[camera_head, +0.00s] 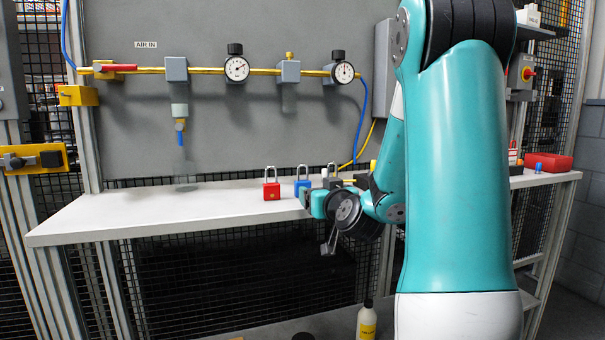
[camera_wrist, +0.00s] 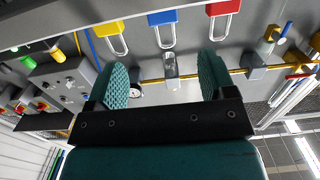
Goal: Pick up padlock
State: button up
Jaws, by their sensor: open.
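A red padlock (camera_head: 271,191) and a blue padlock (camera_head: 302,186) stand upright in a row on the white bench, shackles up. A third shackle (camera_head: 332,168) shows to their right, its body mostly hidden behind my arm. In the wrist view, which is upside down, a yellow padlock (camera_wrist: 105,28), the blue padlock (camera_wrist: 162,17) and the red padlock (camera_wrist: 222,7) line the top edge. My gripper (camera_wrist: 164,75) is open and empty, its teal fingers wide apart and clear of the padlocks. In the head view my wrist is close in front of the blue padlock and partly below bench height.
The white bench (camera_head: 130,213) is clear on its left. A red box (camera_head: 548,162) sits at right. A bottle (camera_head: 366,322) stands below the bench.

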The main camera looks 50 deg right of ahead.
aim_at(302, 181)
jog(key=p+x, duration=0.6)
jog(key=p, duration=0.1)
jog(key=shift+d+r, duration=0.1)
jog(key=shift+r, duration=0.1)
jog(key=shift+w+d+f+p, duration=0.2)
jog(key=shift+w+p, duration=0.15)
jog(key=p+x, duration=0.1)
jog(key=p, duration=0.1)
jog(key=p+x, duration=0.1)
jog(key=p, duration=0.1)
jog(key=p+x, duration=0.1)
jog(key=shift+w+a+r+p, duration=0.1)
jog(key=shift+w+r+p, duration=0.15)
jog(key=shift+w+p, duration=0.2)
jog(key=shift+w+d+f+p, duration=0.2)
jog(key=shift+w+d+p, duration=0.1)
jog(key=shift+w+p, duration=0.3)
jog(key=shift+d+f, duration=0.1)
jog(key=shift+f, duration=0.15)
jog(key=c, duration=1)
jog(key=shift+r, duration=0.15)
jog(key=shift+c, duration=0.2)
